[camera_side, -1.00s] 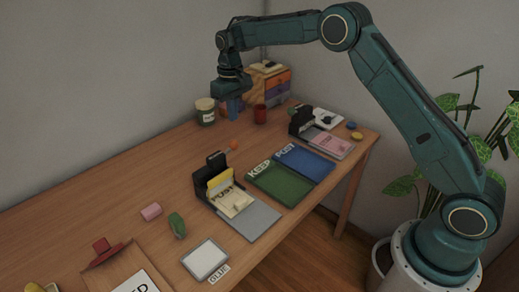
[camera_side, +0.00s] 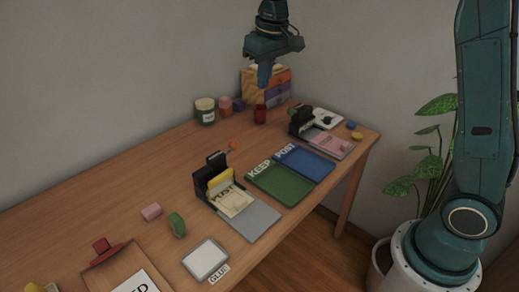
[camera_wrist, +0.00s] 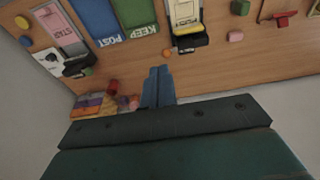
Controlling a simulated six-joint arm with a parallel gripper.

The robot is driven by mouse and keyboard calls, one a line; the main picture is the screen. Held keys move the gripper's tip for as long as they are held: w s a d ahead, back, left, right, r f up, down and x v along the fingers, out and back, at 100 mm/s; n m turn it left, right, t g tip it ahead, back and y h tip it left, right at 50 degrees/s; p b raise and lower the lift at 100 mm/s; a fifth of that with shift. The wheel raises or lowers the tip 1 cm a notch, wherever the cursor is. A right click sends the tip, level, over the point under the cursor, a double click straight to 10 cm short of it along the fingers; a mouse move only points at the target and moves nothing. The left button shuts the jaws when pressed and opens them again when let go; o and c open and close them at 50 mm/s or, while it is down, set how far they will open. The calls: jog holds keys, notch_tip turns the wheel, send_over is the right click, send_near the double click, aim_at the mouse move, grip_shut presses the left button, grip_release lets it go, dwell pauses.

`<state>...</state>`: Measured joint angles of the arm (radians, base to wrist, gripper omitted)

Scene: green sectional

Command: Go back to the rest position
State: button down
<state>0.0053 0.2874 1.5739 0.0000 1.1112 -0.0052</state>
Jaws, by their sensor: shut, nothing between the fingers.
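My gripper (camera_side: 264,76) hangs in the air above the back of the desk, pointing down, clear of everything on it. Its blue fingers are together and empty; they also show in the wrist view (camera_wrist: 158,86). The wooden desk (camera_side: 120,205) lies below. The green KEEP tray (camera_side: 282,184) and the blue POST tray (camera_side: 305,163) lie side by side on it. A black holder with yellow and cream papers (camera_side: 228,193) stands to their left.
A drawer organiser (camera_side: 276,84), a dark red cup (camera_side: 260,115) and a green jar (camera_side: 205,112) stand at the back near the wall. A plant (camera_side: 440,150) stands right.

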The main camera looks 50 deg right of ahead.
jog(key=s+t, duration=0.3)
jog(key=s, duration=2.6)
jog(key=shift+s+a+t, duration=0.15)
jog(key=shift+s+t, duration=0.15)
